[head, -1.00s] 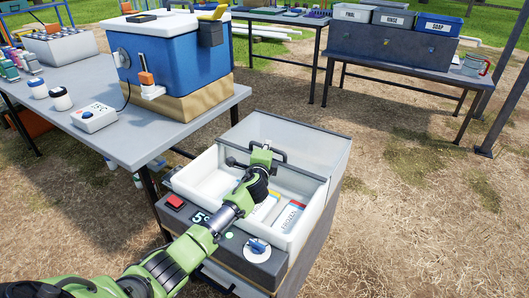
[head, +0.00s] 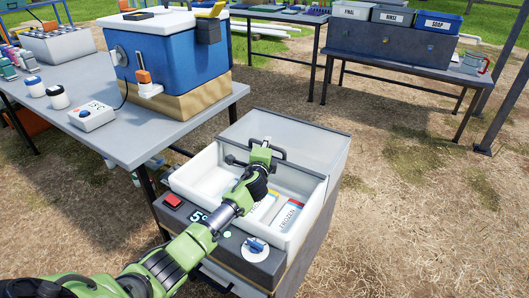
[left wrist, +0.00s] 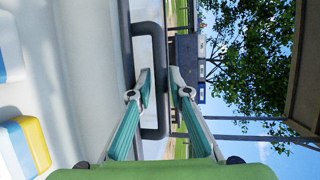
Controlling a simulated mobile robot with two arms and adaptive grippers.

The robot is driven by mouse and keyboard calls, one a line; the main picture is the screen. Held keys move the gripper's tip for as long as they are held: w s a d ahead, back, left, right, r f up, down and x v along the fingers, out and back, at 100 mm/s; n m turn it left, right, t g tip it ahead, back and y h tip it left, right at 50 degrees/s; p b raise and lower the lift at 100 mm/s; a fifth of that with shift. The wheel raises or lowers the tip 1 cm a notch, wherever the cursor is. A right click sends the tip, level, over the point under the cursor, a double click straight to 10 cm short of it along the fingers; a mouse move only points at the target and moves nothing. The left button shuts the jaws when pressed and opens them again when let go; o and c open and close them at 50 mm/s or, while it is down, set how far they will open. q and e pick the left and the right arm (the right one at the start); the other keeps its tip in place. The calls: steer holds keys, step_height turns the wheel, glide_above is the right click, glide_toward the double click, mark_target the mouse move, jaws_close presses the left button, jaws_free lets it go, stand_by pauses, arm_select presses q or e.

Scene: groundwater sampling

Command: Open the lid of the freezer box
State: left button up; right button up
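A dark bar handle (head: 279,153) is on the lid. My left gripper (head: 261,152) reaches over the opening to this handle. In the left wrist view, the handle (left wrist: 160,112) passes between the fingertips of my left gripper (left wrist: 160,82), which are closed in around it. My arm hides part of the inside. My right gripper is in neither view.
A grey table (head: 150,137) with a blue cooler (head: 175,55) and a small white device (head: 93,117) is close on the left. A bench (head: 400,70) with labelled tubs stands at the back right. Open ground lies right of the box.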

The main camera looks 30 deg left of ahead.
arm_select(q)
steer(key=v, duration=1.1)
steer(key=shift+s+d, duration=0.15)
steer(key=shift+s, duration=0.2)
